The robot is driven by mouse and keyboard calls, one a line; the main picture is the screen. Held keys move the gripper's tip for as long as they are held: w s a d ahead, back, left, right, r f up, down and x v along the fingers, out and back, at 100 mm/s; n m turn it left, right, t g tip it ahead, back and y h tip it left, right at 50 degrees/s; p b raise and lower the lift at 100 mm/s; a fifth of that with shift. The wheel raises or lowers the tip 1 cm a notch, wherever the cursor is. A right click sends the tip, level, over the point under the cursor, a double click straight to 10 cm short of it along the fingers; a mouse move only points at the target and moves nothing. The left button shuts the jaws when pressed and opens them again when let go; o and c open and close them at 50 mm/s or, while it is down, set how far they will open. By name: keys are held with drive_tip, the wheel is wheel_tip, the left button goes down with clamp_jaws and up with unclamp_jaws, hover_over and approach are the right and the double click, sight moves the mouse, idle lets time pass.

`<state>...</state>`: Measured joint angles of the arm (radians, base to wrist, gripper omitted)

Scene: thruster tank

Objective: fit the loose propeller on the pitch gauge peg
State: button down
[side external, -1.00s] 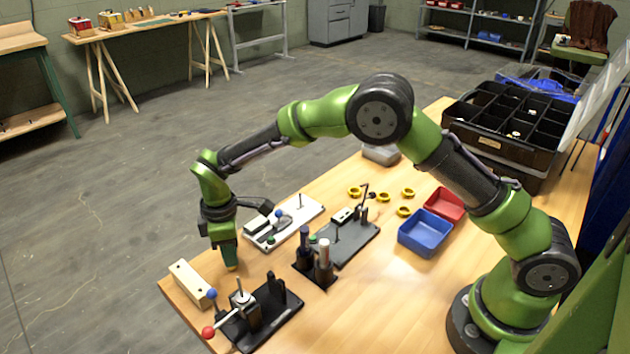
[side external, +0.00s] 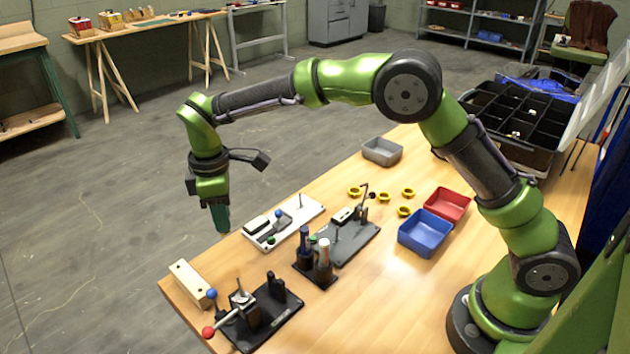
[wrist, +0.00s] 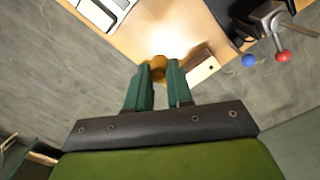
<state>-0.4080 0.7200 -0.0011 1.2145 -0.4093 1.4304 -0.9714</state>
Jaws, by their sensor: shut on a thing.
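My gripper (side external: 221,229) is above the table's left corner, fingers pointing down. In the wrist view, my gripper (wrist: 160,75) is shut on a small brass-yellow piece (wrist: 158,64), which looks like the loose propeller. The fingers hide part of it, and it does not show clearly in the side view. A white plate (side external: 306,212) with a thin upright peg (side external: 300,201) lies to the right of the gripper. A dark grey plate (side external: 350,243) also bears a thin upright pin. I cannot tell for certain which is the pitch gauge.
A cream block (side external: 188,284) lies at the table's left edge. A black fixture (side external: 275,318) with red and blue knobs stands in front. A dark stand (side external: 318,274) holds upright handles. Several yellow rings (side external: 383,197), a blue bin (side external: 425,234) and a red bin (side external: 447,204) lie farther right.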

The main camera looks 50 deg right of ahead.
drive_tip(key=shift+w+d+r, duration=0.15)
drive_tip(key=shift+d, duration=0.1)
drive_tip(key=s+d+r+m, duration=0.2)
drive_tip(key=d+r+m, duration=0.15)
drive_tip(key=d, duration=0.65)
drive_tip(key=s+d+f+m, duration=0.1)
drive_tip(key=s+d+m, duration=0.1)
drive_tip(key=s+d, duration=0.1)
drive_tip(key=s+d+f+m, duration=0.1)
drive_tip(key=s+d+m, duration=0.2)
drive_tip(key=s, duration=0.1)
drive_tip(key=s+d+f+m, duration=0.1)
drive_tip(key=s+d+m, duration=0.1)
drive_tip(key=s, duration=0.2)
drive_tip(key=shift+d+f+m, duration=0.25)
drive_tip(key=shift+d, duration=0.15)
drive_tip(key=shift+f, duration=1.8)
drive_tip(key=shift+f, duration=0.55)
